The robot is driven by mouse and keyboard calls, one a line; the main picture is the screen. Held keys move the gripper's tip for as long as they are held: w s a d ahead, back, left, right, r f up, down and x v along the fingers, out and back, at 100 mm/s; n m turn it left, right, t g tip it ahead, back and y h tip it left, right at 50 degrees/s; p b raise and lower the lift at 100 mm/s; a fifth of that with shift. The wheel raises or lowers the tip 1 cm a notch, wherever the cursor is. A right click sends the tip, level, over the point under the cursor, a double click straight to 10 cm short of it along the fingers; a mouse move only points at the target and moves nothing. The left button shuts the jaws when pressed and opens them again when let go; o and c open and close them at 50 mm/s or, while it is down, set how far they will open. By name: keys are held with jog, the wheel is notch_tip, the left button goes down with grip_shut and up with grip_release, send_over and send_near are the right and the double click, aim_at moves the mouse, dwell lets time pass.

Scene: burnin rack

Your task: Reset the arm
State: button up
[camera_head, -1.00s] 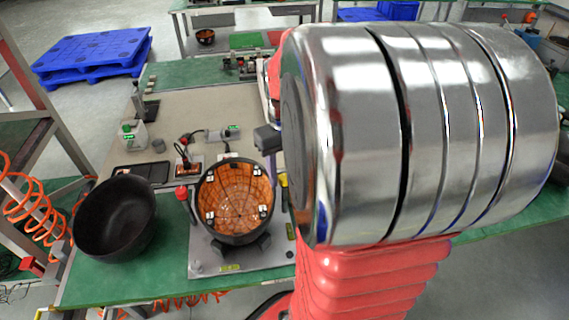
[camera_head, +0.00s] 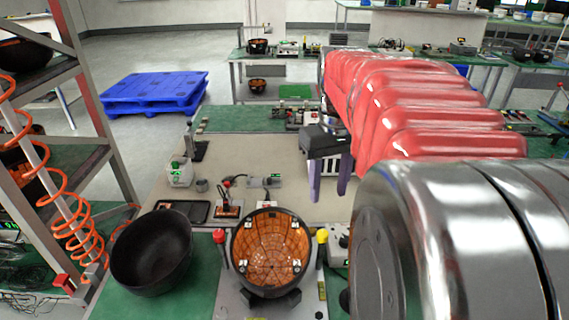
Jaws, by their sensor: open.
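My arm, with red ribbed covers and a large silver joint, fills the right side of the head view. My gripper (camera_head: 329,188) hangs from the arm's far end over the bench, with a dark body and two purple-grey fingers pointing down. The fingers stand apart with nothing seen between them. Below and left of it, an orange-lined bowl (camera_head: 270,252) sits in a fixture on a grey plate. A black bowl (camera_head: 151,252) lies tilted on the green bench at its left.
A red button (camera_head: 219,236) and a yellow button (camera_head: 322,236) flank the orange-lined bowl. A metal rack with an orange coiled hose (camera_head: 80,225) stands at the left. Blue pallets (camera_head: 153,92) lie on the floor behind. The beige mat (camera_head: 235,150) has clear room.

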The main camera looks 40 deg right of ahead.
jog(key=shift+r, duration=0.2)
dwell(0.5)
jog(key=s+a+f+n+t, duration=0.1)
jog(key=s+a+f+t, duration=0.1)
jog(key=a, duration=0.9)
jog(key=s+a+f+n+t, duration=0.2)
jog(key=a+f+t, duration=0.1)
jog(key=a, duration=0.9)
jog(key=shift+t, duration=0.3)
jog(key=shift+f, duration=0.1)
